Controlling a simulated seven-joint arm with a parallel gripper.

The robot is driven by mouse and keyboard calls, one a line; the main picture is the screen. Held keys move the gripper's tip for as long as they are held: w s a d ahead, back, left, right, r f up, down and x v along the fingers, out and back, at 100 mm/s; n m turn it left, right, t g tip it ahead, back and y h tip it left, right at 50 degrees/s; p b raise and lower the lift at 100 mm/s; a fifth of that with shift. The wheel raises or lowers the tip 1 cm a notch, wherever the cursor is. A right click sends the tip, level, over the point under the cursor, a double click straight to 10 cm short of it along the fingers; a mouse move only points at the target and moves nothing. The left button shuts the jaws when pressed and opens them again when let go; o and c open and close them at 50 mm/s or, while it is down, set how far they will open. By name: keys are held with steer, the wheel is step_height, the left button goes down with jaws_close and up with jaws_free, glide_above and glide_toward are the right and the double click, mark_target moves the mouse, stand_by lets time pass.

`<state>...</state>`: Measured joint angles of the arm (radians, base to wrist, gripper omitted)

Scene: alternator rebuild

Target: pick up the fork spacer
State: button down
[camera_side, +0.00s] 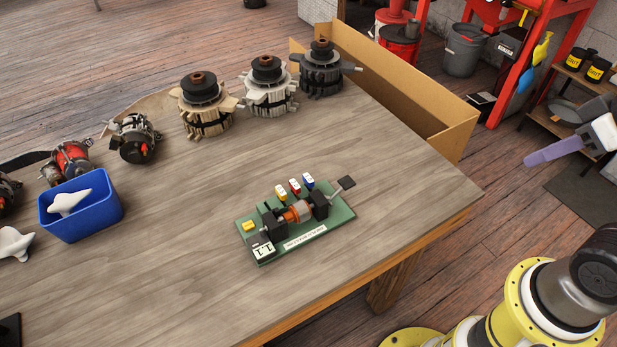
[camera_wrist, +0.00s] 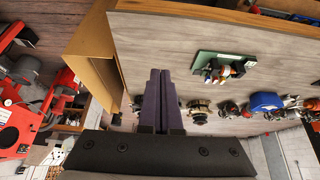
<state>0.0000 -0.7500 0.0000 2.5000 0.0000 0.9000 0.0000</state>
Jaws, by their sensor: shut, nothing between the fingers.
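I cannot single out a fork spacer in either view. My gripper (camera_side: 530,159) is at the right of the side view, raised off to the right of the table and clear of everything on it. Its purple fingers are together and empty, and they also show side by side in the middle of the wrist view (camera_wrist: 160,73). Three stacked alternator units stand at the table's back: a tan one (camera_side: 204,118), a pale one (camera_side: 268,94) and a dark grey one (camera_side: 322,76). Some have fork-like side arms.
A green board with a small motor model (camera_side: 330,227) lies near the front edge of the table (camera_side: 400,190). A blue bin (camera_side: 90,215) holding a white part stands left. A cardboard box (camera_side: 440,105) stands beyond the table's right edge. The table's middle is clear.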

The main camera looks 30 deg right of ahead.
stand_by(0.3)
steer(key=c, duration=0.8)
jaws_free()
steer(key=shift+c, duration=0.2)
